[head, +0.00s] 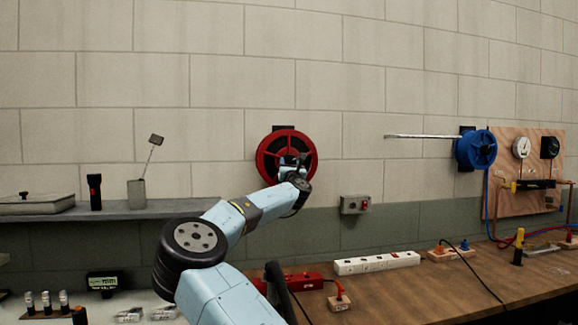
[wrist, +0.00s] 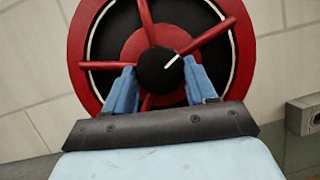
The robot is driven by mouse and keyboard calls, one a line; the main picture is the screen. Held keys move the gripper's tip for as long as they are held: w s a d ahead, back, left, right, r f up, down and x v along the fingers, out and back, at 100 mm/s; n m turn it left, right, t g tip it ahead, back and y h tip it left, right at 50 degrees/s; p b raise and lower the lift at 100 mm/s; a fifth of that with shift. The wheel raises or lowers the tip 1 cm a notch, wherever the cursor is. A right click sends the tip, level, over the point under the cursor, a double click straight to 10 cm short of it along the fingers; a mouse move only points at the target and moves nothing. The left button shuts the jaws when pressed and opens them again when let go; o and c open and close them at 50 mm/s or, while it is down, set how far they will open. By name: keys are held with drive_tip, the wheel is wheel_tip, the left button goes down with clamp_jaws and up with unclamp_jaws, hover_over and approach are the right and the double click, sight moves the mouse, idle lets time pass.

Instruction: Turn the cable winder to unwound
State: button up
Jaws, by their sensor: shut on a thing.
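The cable winder (head: 266,157) is a red spoked reel on the wall in the middle of the head view. In the wrist view the winder (wrist: 84,58) fills the upper middle, with red spokes and a black round knob (wrist: 156,71) at its hub. A white mark on the knob points up and to the right. My gripper (wrist: 160,80) reaches the hub from below, its two blue fingers on either side of the knob, shut on it. In the head view my gripper (head: 294,162) covers part of the reel's lower right.
A blue reel (head: 476,149) hangs further right. A shelf (head: 140,209) with a torch and a tin is at left. Power strips (head: 376,262) lie on the wooden bench below.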

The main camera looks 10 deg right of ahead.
drive_tip(key=shift+a, duration=0.25)
drive_tip(key=shift+c, duration=0.5)
drive_tip(key=shift+d, duration=0.2)
